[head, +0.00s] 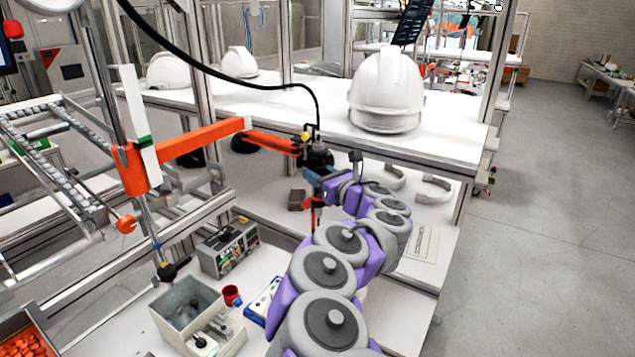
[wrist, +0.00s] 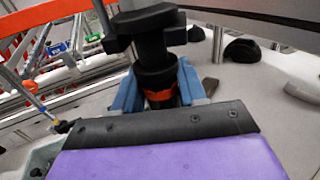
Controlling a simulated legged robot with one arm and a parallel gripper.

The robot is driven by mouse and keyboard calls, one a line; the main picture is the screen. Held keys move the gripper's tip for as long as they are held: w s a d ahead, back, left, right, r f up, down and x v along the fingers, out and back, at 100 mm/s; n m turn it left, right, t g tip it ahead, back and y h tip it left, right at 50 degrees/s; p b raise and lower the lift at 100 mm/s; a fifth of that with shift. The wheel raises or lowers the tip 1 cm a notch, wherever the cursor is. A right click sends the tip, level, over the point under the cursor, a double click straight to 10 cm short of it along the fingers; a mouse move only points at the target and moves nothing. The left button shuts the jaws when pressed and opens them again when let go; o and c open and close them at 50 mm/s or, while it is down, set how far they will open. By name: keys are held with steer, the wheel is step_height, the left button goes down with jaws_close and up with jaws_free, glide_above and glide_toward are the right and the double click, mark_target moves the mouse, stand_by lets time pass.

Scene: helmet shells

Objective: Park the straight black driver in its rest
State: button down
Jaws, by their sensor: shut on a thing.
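The straight black driver (head: 318,157) hangs roughly upright at the end of the orange arm (head: 215,133), with a black cable reaching its top. My gripper (head: 318,182) is around its body from the right, over the workbench. In the wrist view, the blue fingers of my gripper (wrist: 158,88) are shut on the black driver (wrist: 154,50), one on each side. An orange band shows low between the fingers. The driver's lower end is partly hidden by my gripper. I cannot clearly pick out the rest.
White helmet shells (head: 387,92) stand on the upper shelf (head: 440,145) behind my arm. A grey bin (head: 187,310), a red cup (head: 231,295) and a grey control box (head: 229,250) are on the bench at lower left. Open floor lies to the right.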

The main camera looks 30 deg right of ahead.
steer(key=shift+w+d, duration=0.25)
steer(key=shift+w, duration=0.35)
steer(key=shift+f+b, duration=0.1)
steer(key=shift+b, duration=0.25)
steer(key=shift+a, duration=0.1)
steer(key=c, duration=0.5)
jaws_free()
steer(key=shift+c, duration=0.2)
steer(key=shift+o, duration=0.3)
steer(key=o, duration=0.5)
